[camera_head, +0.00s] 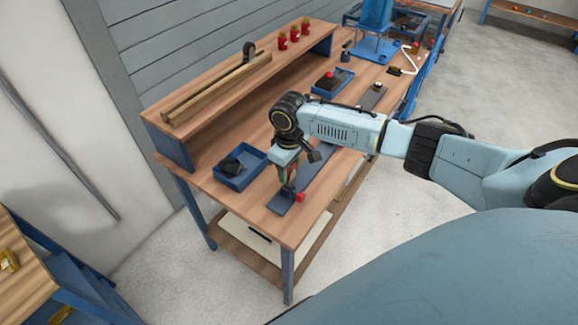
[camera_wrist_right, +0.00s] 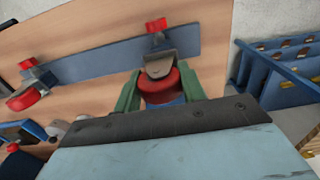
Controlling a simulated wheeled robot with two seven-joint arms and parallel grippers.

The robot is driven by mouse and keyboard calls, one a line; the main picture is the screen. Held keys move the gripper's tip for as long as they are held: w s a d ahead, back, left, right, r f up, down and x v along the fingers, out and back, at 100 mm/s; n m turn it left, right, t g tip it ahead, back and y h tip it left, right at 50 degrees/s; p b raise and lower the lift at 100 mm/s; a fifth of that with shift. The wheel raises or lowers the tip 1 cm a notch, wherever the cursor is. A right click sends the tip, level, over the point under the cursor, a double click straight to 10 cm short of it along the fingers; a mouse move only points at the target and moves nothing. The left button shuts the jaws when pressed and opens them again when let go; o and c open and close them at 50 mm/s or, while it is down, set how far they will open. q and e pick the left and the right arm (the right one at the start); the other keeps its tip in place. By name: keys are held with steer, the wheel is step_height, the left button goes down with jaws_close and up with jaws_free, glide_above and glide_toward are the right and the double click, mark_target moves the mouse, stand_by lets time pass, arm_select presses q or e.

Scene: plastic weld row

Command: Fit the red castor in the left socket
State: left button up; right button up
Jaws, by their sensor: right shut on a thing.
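My right gripper (camera_head: 287,184) points down over the near end of a long grey strip (camera_head: 322,177) on the workbench. In the right wrist view its green fingers (camera_wrist_right: 160,92) are shut on the red castor (camera_wrist_right: 158,86), one on each side of the wheel. The castor's grey bracket lies over the strip (camera_wrist_right: 110,60), close to a small red part (camera_wrist_right: 157,25) at the strip's edge. I cannot tell whether the castor touches a socket. Another red wheel with a grey bracket (camera_wrist_right: 25,98) shows at the strip's other end. My left gripper is not in view.
A blue tray (camera_head: 257,157) with a dark item stands left of the gripper; another blue tray (camera_head: 345,77) stands farther back. The raised shelf holds wooden rails (camera_head: 215,92), a black ring (camera_head: 248,50) and several red items (camera_head: 282,41). Bare benchtop lies around the strip's near end.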

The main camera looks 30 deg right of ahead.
steer(key=shift+f, duration=0.3)
steer(key=shift+p, duration=0.5)
steer(key=shift+f, duration=0.35)
stand_by(0.5)
steer(key=shift+f+b, duration=0.3)
steer(key=shift+f, duration=0.05)
steer(key=shift+f, duration=0.2)
steer(key=shift+p, duration=0.35)
stand_by(0.4)
steer(key=shift+f, duration=0.35)
stand_by(0.9)
